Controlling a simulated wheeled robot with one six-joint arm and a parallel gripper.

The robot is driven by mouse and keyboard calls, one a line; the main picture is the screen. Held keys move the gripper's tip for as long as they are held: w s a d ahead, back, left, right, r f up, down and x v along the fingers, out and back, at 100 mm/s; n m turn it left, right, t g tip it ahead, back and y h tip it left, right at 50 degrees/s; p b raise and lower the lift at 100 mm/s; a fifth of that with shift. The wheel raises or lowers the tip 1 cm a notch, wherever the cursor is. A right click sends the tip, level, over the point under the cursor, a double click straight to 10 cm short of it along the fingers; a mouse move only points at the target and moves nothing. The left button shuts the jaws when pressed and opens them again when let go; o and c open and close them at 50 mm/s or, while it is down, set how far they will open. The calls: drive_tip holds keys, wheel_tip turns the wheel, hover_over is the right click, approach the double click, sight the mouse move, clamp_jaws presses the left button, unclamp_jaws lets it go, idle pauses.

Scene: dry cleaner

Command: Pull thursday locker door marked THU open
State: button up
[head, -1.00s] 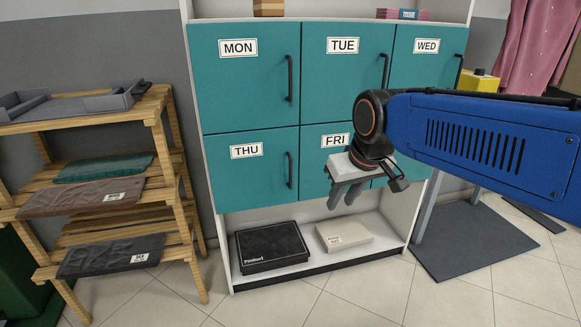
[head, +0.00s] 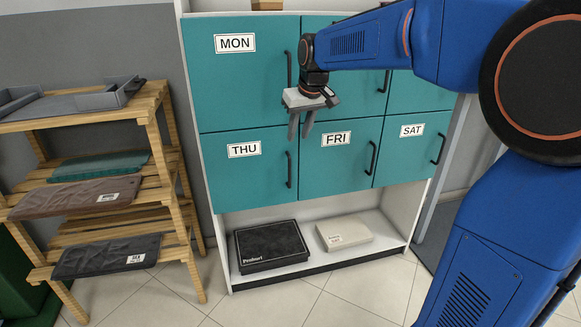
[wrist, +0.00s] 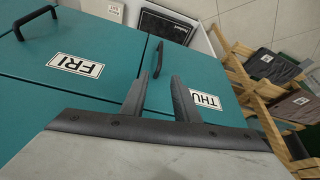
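The THU locker door (head: 245,175) is teal and shut, in the lower left of the locker block. Its black upright handle (head: 289,170) is on the door's right side. In the wrist view, the THU door (wrist: 190,75) is partly behind my fingers, and its handle (wrist: 158,59) shows beyond the fingertips. My gripper (head: 299,136) points down in front of the lockers, above and slightly right of the THU handle. Its two fingers are apart with nothing between them. In the wrist view my gripper (wrist: 160,78) also shows open and not touching the handle.
The MON door (head: 235,85), FRI door (head: 335,165) and SAT door (head: 410,155) are shut. A black box (head: 270,247) and a pale box (head: 344,234) lie on the open shelf below. A wooden rack (head: 165,160) with folded clothes stands left. The floor in front is clear.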

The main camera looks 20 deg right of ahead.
sight(290, 164)
drive_tip(key=x, duration=1.7)
drive_tip(key=shift+c, duration=0.7)
clamp_jaws()
